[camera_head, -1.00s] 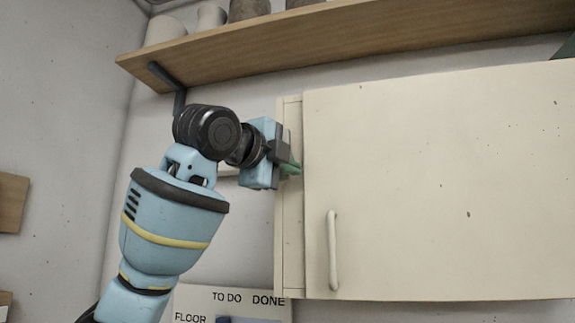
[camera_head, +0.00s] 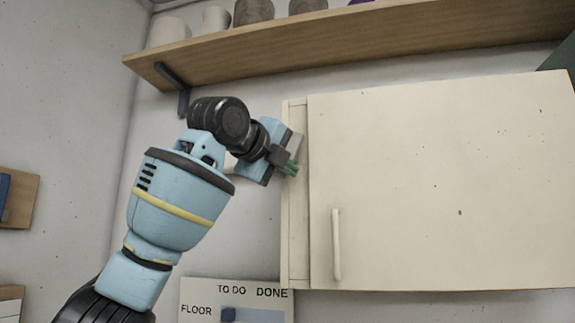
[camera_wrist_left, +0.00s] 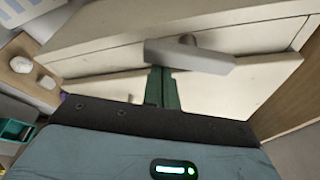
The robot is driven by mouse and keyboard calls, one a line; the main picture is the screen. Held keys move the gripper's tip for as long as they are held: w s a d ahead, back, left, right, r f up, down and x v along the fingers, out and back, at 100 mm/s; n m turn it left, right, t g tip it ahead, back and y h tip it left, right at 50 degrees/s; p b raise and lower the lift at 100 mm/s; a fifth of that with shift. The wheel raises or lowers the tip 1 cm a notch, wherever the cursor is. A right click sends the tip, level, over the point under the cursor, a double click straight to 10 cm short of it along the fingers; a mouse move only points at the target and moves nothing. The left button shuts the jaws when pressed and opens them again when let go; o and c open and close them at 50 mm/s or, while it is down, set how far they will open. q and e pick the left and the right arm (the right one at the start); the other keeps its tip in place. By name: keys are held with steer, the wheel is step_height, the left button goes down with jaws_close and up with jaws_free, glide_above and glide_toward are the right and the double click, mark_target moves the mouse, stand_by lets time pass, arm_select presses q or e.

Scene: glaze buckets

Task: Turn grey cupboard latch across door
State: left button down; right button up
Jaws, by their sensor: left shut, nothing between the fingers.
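The grey latch (camera_wrist_left: 190,55) shows in the left wrist view as a short bar with a round pivot knob, lying against the cream cupboard front. In the head view a light grey piece, apparently the latch (camera_head: 296,143), shows partly behind my gripper at the cupboard's left edge. My left gripper (camera_head: 291,170) is shut and empty, its green fingertips close together. In the wrist view the fingers (camera_wrist_left: 161,88) end right at the latch's near edge; I cannot tell whether they touch it. The cream cupboard door (camera_head: 440,190) looks closed. My right gripper is not in view.
A wooden shelf (camera_head: 350,45) with several pots runs above the cupboard, with a dark bracket (camera_head: 172,77) near my arm. A vertical white handle (camera_head: 336,245) sticks out from the door. A board (camera_head: 200,290) hangs below left.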

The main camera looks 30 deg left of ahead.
arm_select(q)
steer(key=shift+a+r+m+g+y, duration=0.4)
steer(key=shift+a+m, duration=0.3)
steer(key=shift+m, duration=0.35)
steer(key=shift+a+r+m+g+y, duration=0.1)
steer(key=shift+a+m+g+y, duration=0.1)
steer(key=shift+a+m+y, duration=0.65)
steer(key=shift+s+r+h, duration=0.25)
steer(key=shift+r+h, duration=0.1)
steer(key=shift+r, duration=0.1)
